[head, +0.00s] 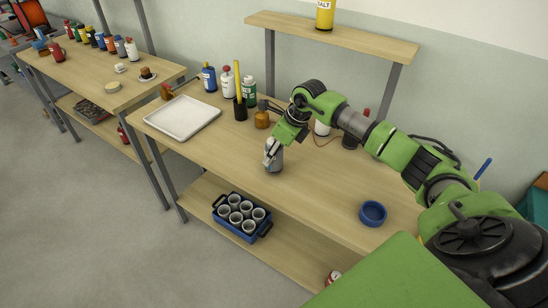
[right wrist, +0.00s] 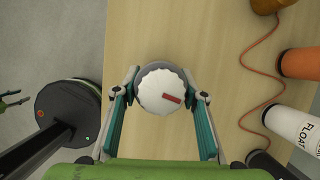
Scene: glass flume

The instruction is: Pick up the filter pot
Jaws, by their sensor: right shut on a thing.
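The filter pot (head: 275,158) is a small grey upright pot near the front edge of the workbench. From above, in the right wrist view, it shows a round white scalloped top (right wrist: 162,90) with a red mark. My right gripper (head: 270,155) is shut on it, with one finger on each side of its body in the right wrist view. In that view, what looks like my left gripper (right wrist: 12,102) is small at the far left edge, fingers apart and empty, over the floor. It does not show in the head view.
A white tray (head: 182,118) lies left on the workbench (head: 315,190), with bottles behind it. An amber bottle (head: 262,120) stands close behind the pot. A blue bowl (head: 373,213) stands to the right. A blue crate of grey cups (head: 247,233) is on the lower shelf.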

